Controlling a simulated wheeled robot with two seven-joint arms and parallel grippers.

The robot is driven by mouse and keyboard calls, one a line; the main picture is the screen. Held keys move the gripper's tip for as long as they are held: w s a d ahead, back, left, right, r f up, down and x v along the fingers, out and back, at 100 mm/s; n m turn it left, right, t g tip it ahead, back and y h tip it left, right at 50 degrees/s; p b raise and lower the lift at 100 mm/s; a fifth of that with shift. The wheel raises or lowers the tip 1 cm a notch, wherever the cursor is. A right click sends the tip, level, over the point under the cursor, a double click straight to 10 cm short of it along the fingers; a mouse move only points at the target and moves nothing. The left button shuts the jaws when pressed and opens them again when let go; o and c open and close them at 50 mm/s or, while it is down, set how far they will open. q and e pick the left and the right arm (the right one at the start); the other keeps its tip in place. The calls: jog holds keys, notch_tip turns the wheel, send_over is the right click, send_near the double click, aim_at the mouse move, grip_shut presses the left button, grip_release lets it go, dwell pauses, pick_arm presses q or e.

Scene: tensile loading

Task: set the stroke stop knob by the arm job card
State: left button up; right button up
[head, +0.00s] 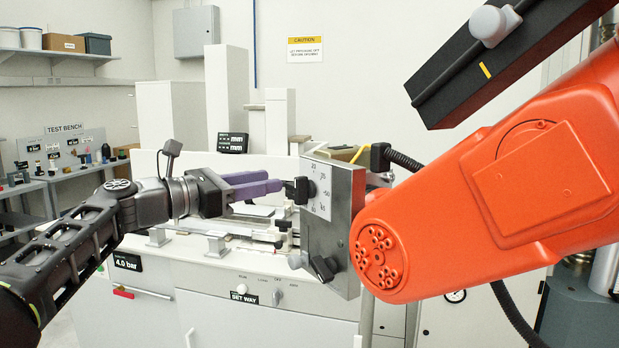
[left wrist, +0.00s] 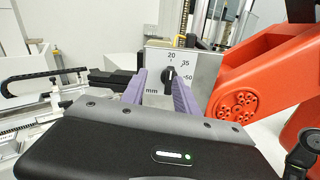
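The black stroke stop knob (head: 301,190) sits on the white dial face of a grey metal plate (head: 342,235). The dial reads 20, 35, 50 and 65, with "mm" legible in the left wrist view. My left gripper (head: 277,185) points right at the knob, its purple fingertips close to it. In the left wrist view the fingers are apart and the knob (left wrist: 168,75) shows between the tips, nearer the right finger. I cannot tell whether they touch it. Which number the knob marks is unclear. No job card is identifiable. My right gripper is out of view.
A large orange arm (head: 520,180) stands close on the right, beside the plate. A black bar (head: 480,75) hangs above it. A second black knob (head: 323,268) is low on the plate. A white machine bench (head: 250,325) lies below, with shelves and a test bench at far left.

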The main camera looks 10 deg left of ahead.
aim_at(295, 179)
pick_arm(q)
jog(key=shift+s+d+n+g+h, duration=0.3)
jog(key=shift+s+d+n+h, duration=0.15)
jog(key=shift+s, duration=0.35)
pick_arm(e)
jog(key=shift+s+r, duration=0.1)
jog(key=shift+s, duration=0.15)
pick_arm(q)
jog(key=shift+d+r, duration=0.1)
